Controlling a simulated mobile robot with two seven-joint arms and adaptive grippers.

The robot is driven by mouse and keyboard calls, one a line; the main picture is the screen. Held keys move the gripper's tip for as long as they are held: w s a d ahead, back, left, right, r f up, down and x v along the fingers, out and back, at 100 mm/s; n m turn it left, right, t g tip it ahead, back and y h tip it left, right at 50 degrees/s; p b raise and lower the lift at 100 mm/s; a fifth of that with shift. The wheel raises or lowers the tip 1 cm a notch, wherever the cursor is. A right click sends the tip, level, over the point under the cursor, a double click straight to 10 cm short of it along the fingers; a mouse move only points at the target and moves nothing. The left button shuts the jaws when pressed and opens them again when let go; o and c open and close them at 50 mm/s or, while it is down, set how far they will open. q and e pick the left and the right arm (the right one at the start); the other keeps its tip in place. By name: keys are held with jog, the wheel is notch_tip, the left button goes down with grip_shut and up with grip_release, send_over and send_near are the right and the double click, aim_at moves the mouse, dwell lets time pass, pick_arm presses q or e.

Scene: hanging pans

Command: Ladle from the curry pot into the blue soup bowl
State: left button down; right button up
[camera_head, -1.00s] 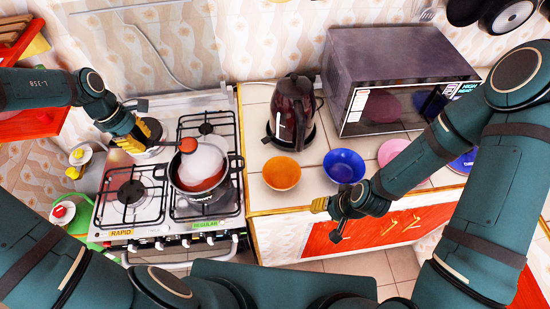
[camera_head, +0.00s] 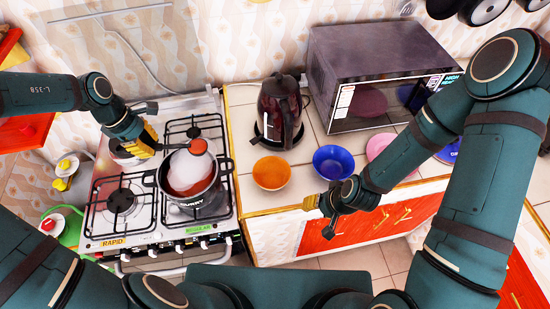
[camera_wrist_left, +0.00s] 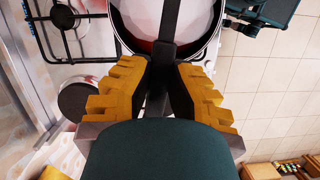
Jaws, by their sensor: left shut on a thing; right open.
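My left gripper (camera_head: 152,143) is shut on the dark handle of a ladle (camera_head: 198,146), whose reddish head is over the far right part of the curry pot (camera_head: 190,207). The black pot stands on the stove, with a pale mound and red-brown curry inside. In the left wrist view, the ladle handle (camera_wrist_left: 168,28) runs between the yellow fingers toward the pot (camera_wrist_left: 213,40); the ladle head is not clear there. The blue soup bowl (camera_head: 333,163) stands on the counter, seemingly empty. My right gripper (camera_head: 320,212) is open and empty near the counter's front edge, below the blue bowl.
An orange bowl (camera_head: 271,173) stands between the pot and the blue bowl. A dark kettle (camera_head: 279,112) stands behind the bowls, and a microwave (camera_head: 375,65) is at the back right. A pink plate (camera_head: 381,148) lies right of the blue bowl. Stove grates surround the pot.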

pick_arm(q)
jog(key=w+d, duration=0.3)
jog(key=d, duration=1.6)
jog(key=w+d, duration=0.3)
jog(key=d, duration=1.6)
jog(key=shift+w, duration=0.3)
